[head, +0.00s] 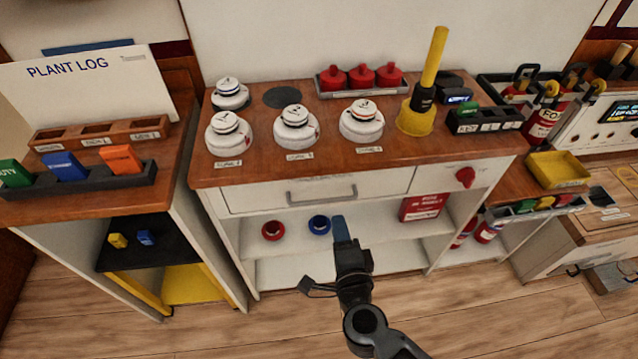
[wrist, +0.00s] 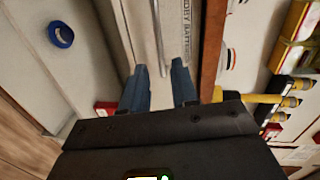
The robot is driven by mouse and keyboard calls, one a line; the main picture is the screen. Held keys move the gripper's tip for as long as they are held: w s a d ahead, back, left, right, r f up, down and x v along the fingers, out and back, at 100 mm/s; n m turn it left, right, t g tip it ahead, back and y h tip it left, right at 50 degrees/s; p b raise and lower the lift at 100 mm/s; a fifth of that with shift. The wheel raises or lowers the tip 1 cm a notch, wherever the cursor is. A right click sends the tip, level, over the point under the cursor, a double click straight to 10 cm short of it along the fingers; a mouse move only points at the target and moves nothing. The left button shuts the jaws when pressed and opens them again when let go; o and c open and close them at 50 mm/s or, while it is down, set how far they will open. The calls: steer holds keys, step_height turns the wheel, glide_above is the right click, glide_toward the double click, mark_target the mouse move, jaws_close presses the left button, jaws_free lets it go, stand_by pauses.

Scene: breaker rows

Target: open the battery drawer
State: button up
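The battery drawer (head: 250,199) is a wide white front under the wooden counter, and it looks shut, flush with the cabinet. Its grey bar handle (head: 322,196) runs along the front. In the wrist view the handle (wrist: 157,30) runs upright in the picture, beside a label (wrist: 187,25) partly reading "BATTERY". My gripper (head: 340,222) is in front of the cabinet, below the handle in the head view. In the wrist view its two blue fingers (wrist: 159,75) are spread apart with nothing held. The handle lies in line with the gap between them; I cannot tell the remaining distance.
A blue ring (head: 319,225) and a red ring (head: 273,230) sit on the open shelf below. A red box (head: 423,207) is at the shelf's right. A red knob (head: 465,177) sticks out right of the drawer. White detectors (head: 294,127) stand on the counter (head: 330,165).

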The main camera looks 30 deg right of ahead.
mark_target(326, 200)
steer(key=shift+m, duration=0.4)
steer(key=x, duration=0.6)
steer(key=a+x, duration=0.1)
steer(key=x, duration=0.3)
steer(key=shift+w+a+b, duration=0.1)
steer(key=shift+w+b, duration=0.1)
steer(key=shift+b, duration=0.15)
steer(key=shift+c, duration=0.4)
jaws_close()
